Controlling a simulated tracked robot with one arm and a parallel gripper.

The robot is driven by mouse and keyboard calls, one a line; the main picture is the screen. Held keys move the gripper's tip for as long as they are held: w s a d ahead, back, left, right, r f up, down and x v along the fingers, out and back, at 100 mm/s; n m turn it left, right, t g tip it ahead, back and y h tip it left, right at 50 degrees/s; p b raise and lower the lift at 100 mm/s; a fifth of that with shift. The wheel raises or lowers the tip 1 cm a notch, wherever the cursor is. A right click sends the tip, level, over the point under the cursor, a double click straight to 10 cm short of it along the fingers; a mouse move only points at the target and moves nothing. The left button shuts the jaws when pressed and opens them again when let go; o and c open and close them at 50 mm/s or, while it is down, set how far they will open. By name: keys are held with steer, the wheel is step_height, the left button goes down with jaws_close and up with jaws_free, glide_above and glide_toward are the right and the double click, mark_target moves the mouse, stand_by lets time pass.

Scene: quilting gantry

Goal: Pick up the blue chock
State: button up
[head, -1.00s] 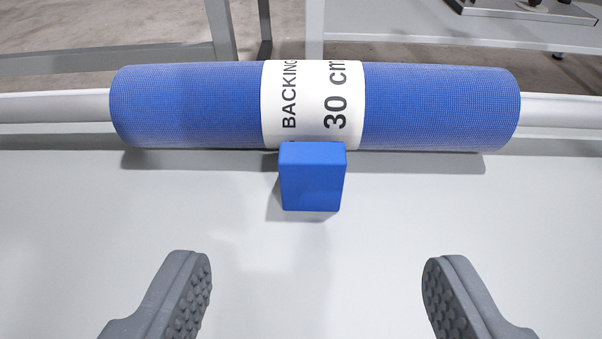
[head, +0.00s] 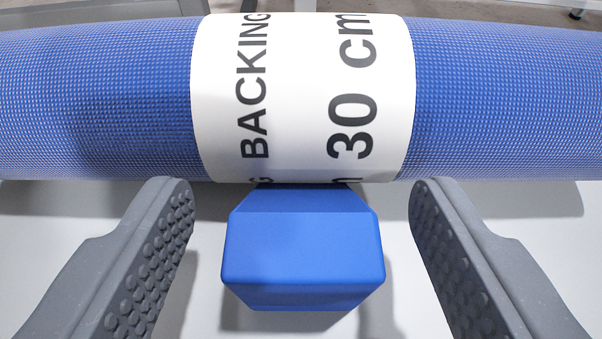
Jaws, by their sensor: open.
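The blue chock (head: 303,250) is a small solid block on the pale table, at the lower middle of the head view. Its far end lies against or very close to the blue roll; I cannot tell if they touch. My gripper (head: 300,195) is open, with one grey studded finger on each side of the chock. Gaps show between the chock and both fingers, so nothing is held. The fingertips reach close to the roll's near side.
A blue mesh roll (head: 500,100) with a white paper band (head: 300,95) reading "BACKING 30 cm" lies across the view just behind the chock. The pale table surface (head: 205,300) is bare on both sides of the chock.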

steer(key=c, duration=1.1)
